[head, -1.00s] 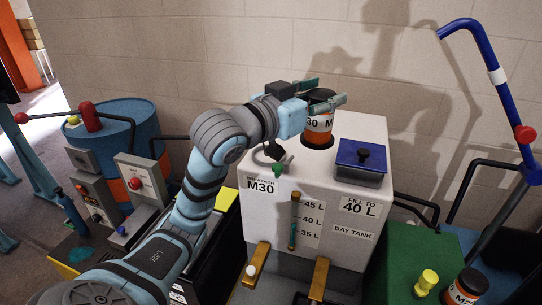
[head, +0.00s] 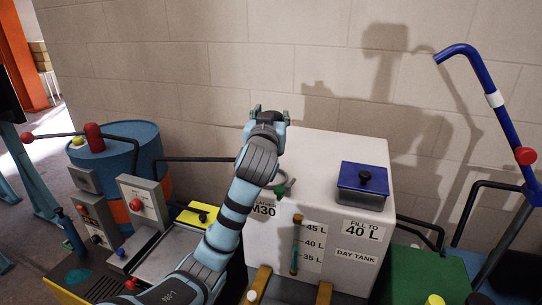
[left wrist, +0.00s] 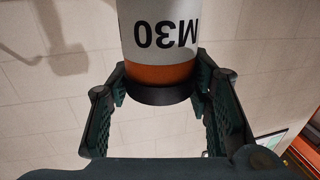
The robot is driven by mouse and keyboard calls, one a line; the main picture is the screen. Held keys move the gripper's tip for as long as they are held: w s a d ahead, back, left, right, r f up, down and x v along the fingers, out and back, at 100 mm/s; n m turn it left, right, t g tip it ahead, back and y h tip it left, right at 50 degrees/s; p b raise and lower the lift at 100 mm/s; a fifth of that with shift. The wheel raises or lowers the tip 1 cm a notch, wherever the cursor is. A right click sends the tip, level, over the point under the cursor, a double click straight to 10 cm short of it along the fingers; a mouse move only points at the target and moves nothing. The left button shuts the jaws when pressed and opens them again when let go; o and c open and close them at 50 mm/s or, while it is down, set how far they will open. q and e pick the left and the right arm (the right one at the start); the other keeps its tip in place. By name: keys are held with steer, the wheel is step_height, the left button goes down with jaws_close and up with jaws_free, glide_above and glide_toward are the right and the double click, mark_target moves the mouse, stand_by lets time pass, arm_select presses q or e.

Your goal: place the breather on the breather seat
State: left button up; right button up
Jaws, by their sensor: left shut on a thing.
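The breather shows in the left wrist view as a white and orange cylinder (left wrist: 163,72) marked M30, upside down in that picture, with a dark ring at one end. My left gripper (left wrist: 160,95) has its fingers on both sides of the breather and is shut on it. In the head view my left gripper (head: 268,113) is raised at the back left edge of the white day tank (head: 330,165), against the wall. My own arm hides the breather there. My right gripper is not in view.
A blue-lidded box (head: 362,185) stands on the tank top, right of a clear white area. A blue drum (head: 115,150) and control boxes stand left. A blue bent pipe (head: 495,100) rises at right.

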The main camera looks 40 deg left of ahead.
arm_select(q)
step_height(320, 180, down, 8)
steer(key=shift+a+f+b, duration=0.1)
steer(key=shift+f+b, duration=0.1)
steer(key=shift+b, duration=0.25)
steer(key=shift+s+f, duration=0.1)
steer(key=shift+f, duration=0.05)
steer(key=shift+c, duration=0.6)
steer(key=shift+s+d, duration=0.1)
steer(key=shift+d, duration=0.1)
jaws_close()
steer(key=o, duration=1.1)
jaws_free()
steer(key=o, duration=0.3)
steer(key=shift+a, duration=0.1)
steer(key=shift+o, duration=0.2)
steer(key=shift+w+a+f, duration=0.1)
steer(key=shift+w+a, duration=0.05)
steer(key=shift+w, duration=0.2)
steer(key=shift+s+d, duration=0.35)
steer(key=shift+s, duration=0.1)
steer(key=v, duration=1.1)
